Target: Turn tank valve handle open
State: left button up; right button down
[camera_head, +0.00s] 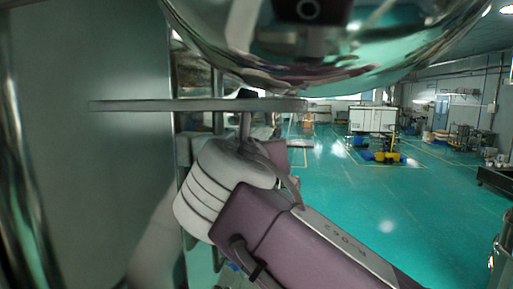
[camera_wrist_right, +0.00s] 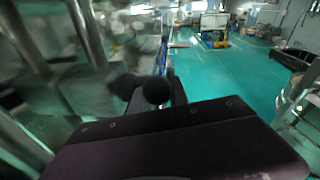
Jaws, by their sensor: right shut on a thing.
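In the right wrist view, the round black knob of the valve handle (camera_wrist_right: 157,91) is near the middle, and my right gripper (camera_wrist_right: 155,84) is shut on the handle, with dark fingers beside the knob. In the head view, the shiny rounded underside of the tank (camera_head: 330,72) fills the top. My right arm comes up from the lower right and ends just under a flat grey bar below the tank. The grip itself is mostly hidden there. My left gripper is in neither view.
The flat grey bar (camera_head: 160,105) runs across below the tank. A large grey surface (camera_head: 90,180) fills the left, close by. Open green floor (camera_head: 400,215) lies at right, with a yellow and blue cart (camera_head: 385,156) and a white cabinet (camera_head: 371,120) far back.

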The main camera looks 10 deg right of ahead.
jog(key=c, duration=1.3)
grip_release()
